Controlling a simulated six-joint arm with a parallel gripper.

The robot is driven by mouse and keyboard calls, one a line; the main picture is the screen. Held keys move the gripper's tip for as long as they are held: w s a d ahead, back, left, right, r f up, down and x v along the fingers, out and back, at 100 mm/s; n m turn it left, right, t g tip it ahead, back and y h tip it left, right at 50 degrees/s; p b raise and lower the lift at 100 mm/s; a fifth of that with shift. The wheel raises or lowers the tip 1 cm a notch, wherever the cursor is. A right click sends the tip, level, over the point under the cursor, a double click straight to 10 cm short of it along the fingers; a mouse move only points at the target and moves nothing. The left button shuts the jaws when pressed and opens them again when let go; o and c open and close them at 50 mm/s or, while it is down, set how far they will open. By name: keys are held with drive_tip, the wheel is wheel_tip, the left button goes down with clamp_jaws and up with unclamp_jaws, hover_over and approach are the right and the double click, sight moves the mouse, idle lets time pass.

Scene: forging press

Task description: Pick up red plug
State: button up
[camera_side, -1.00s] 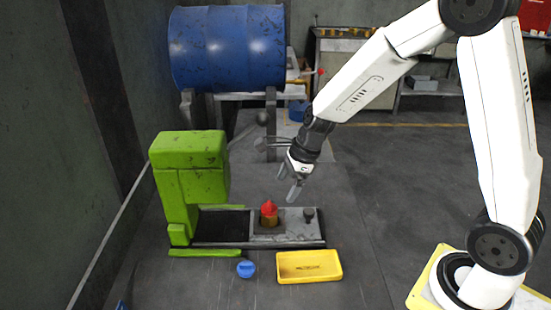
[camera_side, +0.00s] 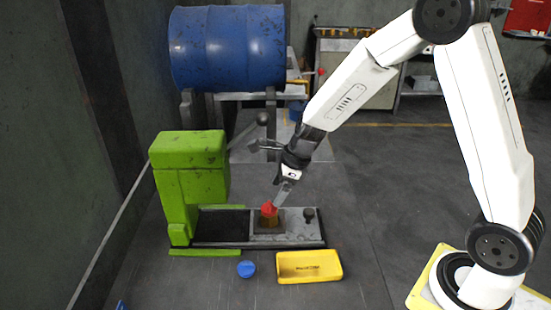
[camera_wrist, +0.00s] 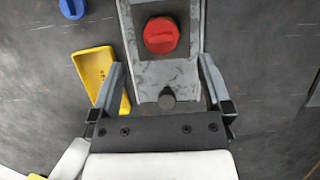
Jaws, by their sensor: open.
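The red plug (camera_side: 269,208) sits on an orange-brown block on the grey slide plate of the green press. It also shows in the wrist view (camera_wrist: 161,35), as a round red cap with a raised bar, beyond my fingertips. My gripper (camera_side: 279,205) is close to the plug, above and slightly right of it in the side view. In the wrist view my gripper (camera_wrist: 159,72) is open, with its two fingers apart and nothing held between them. The side view does not show clearly whether a finger touches the plug.
The green press (camera_side: 190,185) stands left of the plug. A dark knob (camera_side: 308,214) rises from the plate's right end. A blue barrel (camera_side: 228,48) is behind.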

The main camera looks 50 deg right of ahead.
sight(270, 204)
drive_tip(key=shift+f, duration=0.1)
drive_tip(key=shift+x, duration=2.55)
drive_tip(key=c, duration=1.3)
